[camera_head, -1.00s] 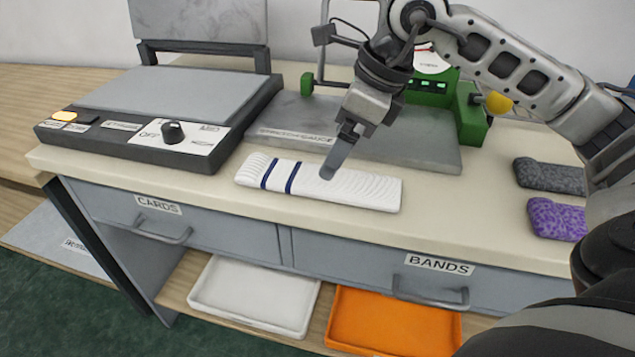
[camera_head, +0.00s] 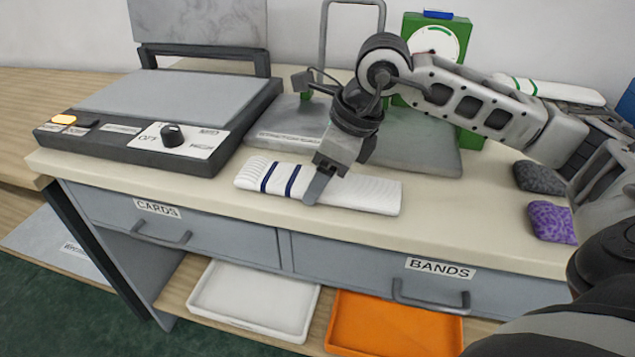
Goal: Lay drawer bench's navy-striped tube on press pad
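The white tube with two navy stripes (camera_head: 365,194) lies flat on the cream top of the drawer bench (camera_head: 445,222), near its front edge. My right gripper (camera_head: 317,188) points down at the tube, just right of the navy stripes. Its fingers overlap the tube in the picture; I cannot tell whether they are around it, or open or shut. The press, with its flat grey pad (camera_head: 165,97), stands at the left of the bench with its lid raised. The pad's surface is bare. My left gripper is not in view.
A grey stretch-gauge plate (camera_head: 415,145) and a green dial stand (camera_head: 468,140) are behind the tube. Grey (camera_head: 538,178) and purple (camera_head: 550,222) knitted pieces lie at right. White (camera_head: 255,297) and orange (camera_head: 395,325) trays sit below the drawers.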

